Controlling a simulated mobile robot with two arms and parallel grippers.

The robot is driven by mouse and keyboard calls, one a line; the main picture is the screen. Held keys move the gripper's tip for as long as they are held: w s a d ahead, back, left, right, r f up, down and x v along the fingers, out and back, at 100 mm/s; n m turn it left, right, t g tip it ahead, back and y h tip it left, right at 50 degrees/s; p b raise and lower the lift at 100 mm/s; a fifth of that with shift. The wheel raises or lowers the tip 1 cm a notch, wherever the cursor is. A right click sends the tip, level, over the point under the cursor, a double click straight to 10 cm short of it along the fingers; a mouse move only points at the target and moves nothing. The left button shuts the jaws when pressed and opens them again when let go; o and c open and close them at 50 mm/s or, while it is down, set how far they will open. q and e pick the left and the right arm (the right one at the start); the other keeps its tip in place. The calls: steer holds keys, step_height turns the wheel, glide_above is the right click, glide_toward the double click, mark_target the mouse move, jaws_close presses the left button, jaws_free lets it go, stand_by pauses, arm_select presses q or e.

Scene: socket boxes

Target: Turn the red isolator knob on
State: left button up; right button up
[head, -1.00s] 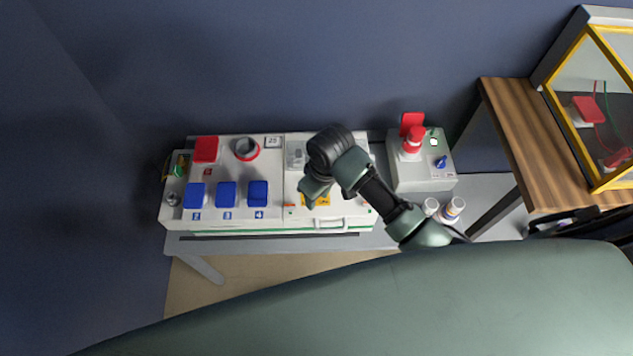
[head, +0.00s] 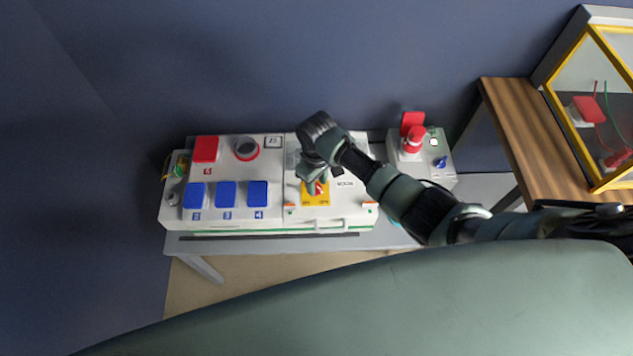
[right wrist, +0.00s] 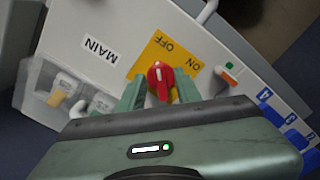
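The red isolator knob (right wrist: 160,80) sits on a yellow plate (right wrist: 167,50) marked OFF and ON. In the right wrist view its white mark points roughly toward OFF. In the head view the knob (head: 319,188) is partly covered by my right gripper. My right gripper (right wrist: 160,93) has its two green fingers apart, one on each side of the knob. I cannot tell whether they touch it. In the head view the right gripper (head: 314,178) is over the yellow plate. My left gripper is not in view.
A MAIN label (right wrist: 101,49) and a clear cover (right wrist: 68,90) are beside the plate. Blue socket covers (head: 226,194) and a red one (head: 205,149) are on the left of the box. A wooden table (head: 520,140) is farther right.

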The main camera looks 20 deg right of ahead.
steer(key=shift+c, duration=0.3)
jaws_close()
steer(key=m+p, duration=0.3)
steer(key=shift+a+r, duration=0.15)
steer(key=shift+r, duration=0.05)
steer(key=m+p, duration=0.2)
steer(key=m, duration=0.2)
steer(key=m+p, duration=0.1)
steer(key=m, duration=0.1)
steer(key=m+p, duration=0.1)
steer(key=m, duration=0.2)
steer(key=shift+a+f+m, duration=0.15)
steer(key=shift+a+m, duration=0.05)
steer(key=shift+m, duration=0.1)
steer(key=m+p, duration=0.1)
steer(key=m, duration=0.4)
steer(key=shift+w, duration=0.15)
steer(key=shift+m, duration=0.3)
